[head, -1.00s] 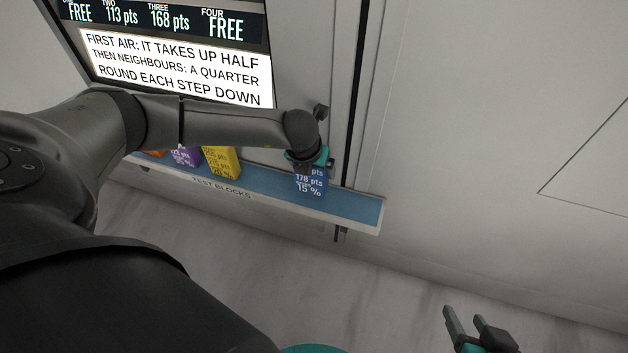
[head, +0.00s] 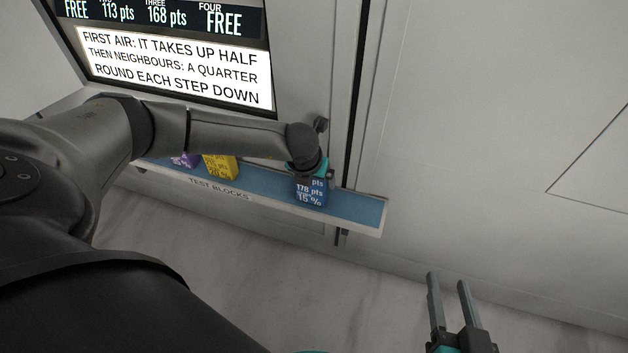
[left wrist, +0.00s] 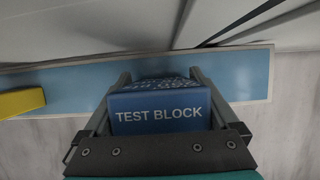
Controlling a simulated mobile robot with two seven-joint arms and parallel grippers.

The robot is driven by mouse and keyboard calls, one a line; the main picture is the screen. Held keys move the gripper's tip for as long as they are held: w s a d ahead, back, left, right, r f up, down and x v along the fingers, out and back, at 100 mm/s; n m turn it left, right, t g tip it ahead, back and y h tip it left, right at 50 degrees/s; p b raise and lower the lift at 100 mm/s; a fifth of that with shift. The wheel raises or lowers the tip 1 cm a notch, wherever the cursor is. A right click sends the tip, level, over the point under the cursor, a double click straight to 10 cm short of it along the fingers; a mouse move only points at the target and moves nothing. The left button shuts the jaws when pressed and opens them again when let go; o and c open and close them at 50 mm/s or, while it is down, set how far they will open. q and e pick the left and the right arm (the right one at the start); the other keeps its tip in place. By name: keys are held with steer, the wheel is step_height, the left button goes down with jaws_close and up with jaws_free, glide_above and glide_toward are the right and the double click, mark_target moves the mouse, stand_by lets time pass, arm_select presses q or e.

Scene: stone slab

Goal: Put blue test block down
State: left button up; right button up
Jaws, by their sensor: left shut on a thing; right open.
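The blue test block (head: 311,190) is at the right part of the blue-topped shelf labelled TEST BLOCKS (head: 355,208). Its front shows "178 pts" and "15 %". My left gripper (head: 309,172) is above it, shut on it; in the left wrist view the fingers flank the blue block (left wrist: 160,116), which shows the words TEST BLOCK. The block appears upright over the shelf; whether its bottom touches the shelf I cannot tell. My right gripper (head: 448,282) is open and empty at the lower right, away from the shelf.
A yellow block (head: 221,167) and a purple block (head: 186,160) stand on the shelf to the left, partly behind my left arm. A screen (head: 170,60) with text is on the wall above. The shelf's right end is bare.

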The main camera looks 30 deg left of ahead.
arm_select(q)
steer(key=shift+w, duration=0.15)
arm_select(e)
steer(key=shift+a+r+t, duration=0.15)
steer(key=shift+a+t, duration=0.05)
steer(key=shift+t, duration=0.1)
arm_select(q)
steer(key=shift+f, duration=0.1)
steer(key=o, duration=1.6)
steer(key=shift+c, duration=0.2)
arm_select(e)
steer(key=shift+s+r, duration=0.1)
